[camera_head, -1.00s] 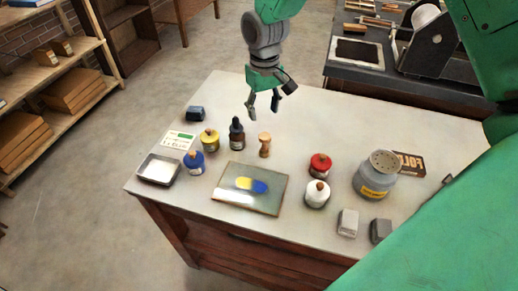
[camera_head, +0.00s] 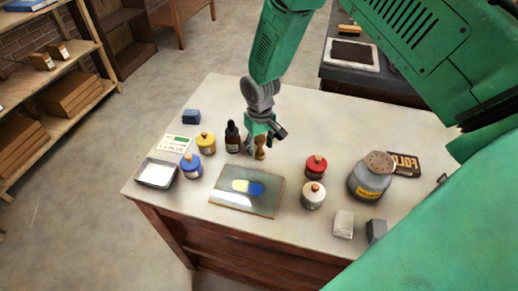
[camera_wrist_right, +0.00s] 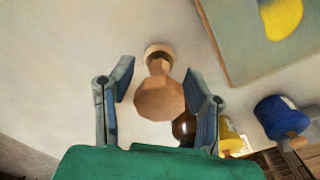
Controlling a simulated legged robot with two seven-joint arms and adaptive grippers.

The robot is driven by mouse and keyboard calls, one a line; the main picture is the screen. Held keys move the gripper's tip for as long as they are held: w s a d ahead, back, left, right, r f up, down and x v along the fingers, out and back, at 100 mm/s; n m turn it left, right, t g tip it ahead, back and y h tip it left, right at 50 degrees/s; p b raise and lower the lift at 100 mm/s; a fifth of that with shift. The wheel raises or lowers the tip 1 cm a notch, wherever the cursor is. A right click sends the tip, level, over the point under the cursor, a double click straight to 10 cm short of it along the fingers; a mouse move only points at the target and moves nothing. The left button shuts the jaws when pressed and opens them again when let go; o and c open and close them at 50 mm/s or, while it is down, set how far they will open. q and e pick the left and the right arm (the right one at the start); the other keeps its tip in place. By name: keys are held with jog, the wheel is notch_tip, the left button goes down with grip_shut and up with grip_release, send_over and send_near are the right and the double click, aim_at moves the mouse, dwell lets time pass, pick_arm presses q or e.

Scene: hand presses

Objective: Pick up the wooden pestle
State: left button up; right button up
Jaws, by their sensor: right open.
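The wooden pestle (camera_head: 260,149) stands upright on the pale table, beside the dark dropper bottle (camera_head: 232,137). In the right wrist view the pestle (camera_wrist_right: 160,95) shows its faceted wooden end close to the camera. My right gripper (camera_head: 259,146) is at the pestle from above. In the right wrist view its two fingers (camera_wrist_right: 162,95) are apart, one on each side of the pestle, with gaps visible between them and the wood. The gripper is open. My left gripper does not show in either view.
Yellow (camera_head: 205,143) and blue (camera_head: 190,166) jars stand left of the dropper bottle. A glass plate with paint (camera_head: 270,206) lies in front. Red (camera_head: 316,165) and white (camera_head: 313,195) jars and a grey shaker (camera_head: 370,178) stand to the right.

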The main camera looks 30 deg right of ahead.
jog(key=shift+d, duration=0.2)
jog(key=shift+s, duration=0.1)
jog(key=shift+c, duration=1.2)
jog(key=c, duration=0.6)
jog(key=shift+a, duration=0.25)
grip_shut()
